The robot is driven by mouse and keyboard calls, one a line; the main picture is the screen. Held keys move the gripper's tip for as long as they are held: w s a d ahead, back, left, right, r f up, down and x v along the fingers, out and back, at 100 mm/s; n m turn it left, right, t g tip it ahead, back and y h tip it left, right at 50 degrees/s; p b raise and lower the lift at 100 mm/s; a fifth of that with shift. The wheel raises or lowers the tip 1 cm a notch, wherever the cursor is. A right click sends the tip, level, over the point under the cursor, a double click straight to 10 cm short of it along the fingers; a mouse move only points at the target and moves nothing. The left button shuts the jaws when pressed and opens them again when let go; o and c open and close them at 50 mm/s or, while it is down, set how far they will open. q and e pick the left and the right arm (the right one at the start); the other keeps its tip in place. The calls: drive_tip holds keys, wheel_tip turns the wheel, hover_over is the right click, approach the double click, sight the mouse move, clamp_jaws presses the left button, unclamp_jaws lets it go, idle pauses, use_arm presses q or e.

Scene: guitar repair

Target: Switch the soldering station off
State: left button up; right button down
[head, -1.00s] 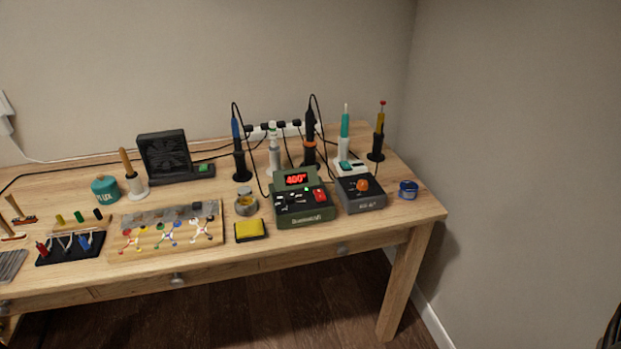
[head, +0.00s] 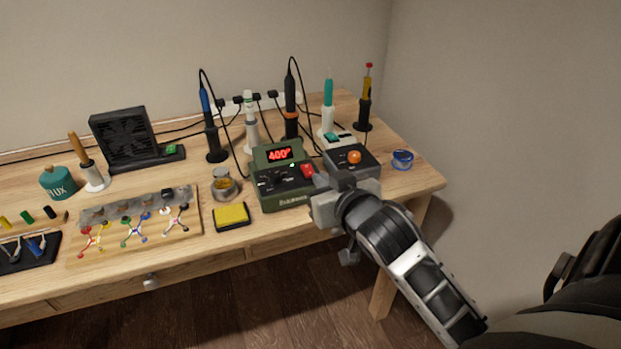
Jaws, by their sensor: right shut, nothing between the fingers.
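The soldering station (head: 290,198) is a green box on the wooden bench. Its red display (head: 279,155) reads 400°, and a small green light shows on its panel. A red switch (head: 307,170) sits at the right of the panel. My right gripper (head: 318,182) is shut and empty, its tip at or very close to the red switch. I cannot tell whether it touches. The gripper hides the station's right front corner. My left gripper is not in view.
A grey box with an orange knob (head: 354,157) stands just right of the station, partly behind my gripper. A yellow sponge (head: 231,215) and a small jar (head: 223,186) are to the left. Several upright tools stand behind, with cables. A blue tin (head: 402,159) is at right.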

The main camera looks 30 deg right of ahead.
drive_tip(key=shift+w+d+r+m+h, duration=0.2)
drive_tip(key=shift+d+r, duration=0.2)
drive_tip(key=shift+r, duration=0.2)
drive_tip(key=shift+w+d+r+m+h, duration=0.1)
drive_tip(key=shift+d+r+m+h, duration=0.1)
drive_tip(key=shift+d+r, duration=0.3)
drive_tip(key=shift+a, duration=0.1)
hover_over(310, 173)
wheel_tip(310, 173, down, 2)
drive_tip(key=shift+f, duration=0.15)
wheel_tip(310, 173, down, 3)
drive_tip(key=shift+r+b, duration=0.15)
drive_tip(key=shift+b, duration=0.25)
drive_tip(key=shift+s+f, duration=0.1)
drive_tip(key=shift+f, duration=0.6)
